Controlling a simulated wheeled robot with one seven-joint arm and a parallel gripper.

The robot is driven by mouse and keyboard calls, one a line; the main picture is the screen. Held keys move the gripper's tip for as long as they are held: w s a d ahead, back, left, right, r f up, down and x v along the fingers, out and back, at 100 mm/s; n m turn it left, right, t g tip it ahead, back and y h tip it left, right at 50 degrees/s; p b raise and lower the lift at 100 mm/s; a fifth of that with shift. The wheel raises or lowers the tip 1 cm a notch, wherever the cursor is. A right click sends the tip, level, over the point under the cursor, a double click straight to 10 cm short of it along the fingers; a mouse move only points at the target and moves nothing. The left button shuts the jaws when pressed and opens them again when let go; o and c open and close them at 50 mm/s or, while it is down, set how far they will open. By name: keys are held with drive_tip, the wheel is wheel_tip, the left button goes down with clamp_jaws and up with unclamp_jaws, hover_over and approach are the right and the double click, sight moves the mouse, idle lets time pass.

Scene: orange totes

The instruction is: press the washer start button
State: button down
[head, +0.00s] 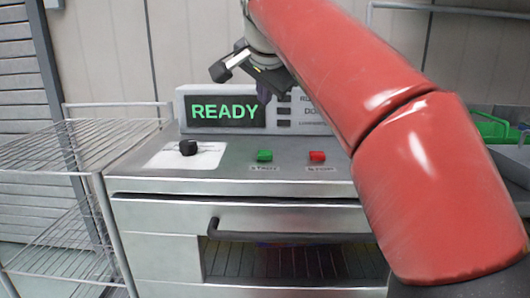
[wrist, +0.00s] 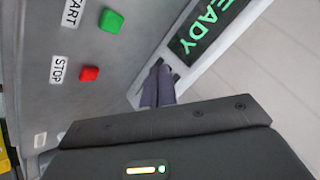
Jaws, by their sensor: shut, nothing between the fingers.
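The washer (head: 240,186) has a grey top with a green start button (head: 265,155) and a red stop button (head: 317,156) to its right. The green button also shows in the wrist view (wrist: 111,20), beside its START label, with the red button (wrist: 89,73) below it. My gripper (head: 263,97) is above the washer's top, in front of the display in the head view, apart from the buttons. Its two dark fingers are together in the wrist view (wrist: 157,88) with nothing between them. Both buttons are unobstructed.
The raised display (head: 224,111) reads READY in green. A black knob (head: 188,147) on a white plate lies left of the buttons. A wire rack (head: 80,145) stands at left. A front handle (head: 280,237) crosses the washer. A green crate (head: 492,128) is at right.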

sight(265, 154)
drive_tip(key=shift+f+b, duration=3.65)
drive_tip(key=shift+f, duration=0.65)
drive_tip(key=shift+f, duration=0.4)
drive_tip(key=shift+f+b, duration=0.5)
drive_tip(key=shift+b, duration=0.1)
drive_tip(key=shift+r, duration=0.1)
drive_tip(key=shift+r+p, duration=0.8)
drive_tip(key=shift+p, duration=0.15)
wheel_tip(265, 154, up, 5)
drive_tip(key=p, duration=0.5)
drive_tip(key=shift+r, duration=0.1)
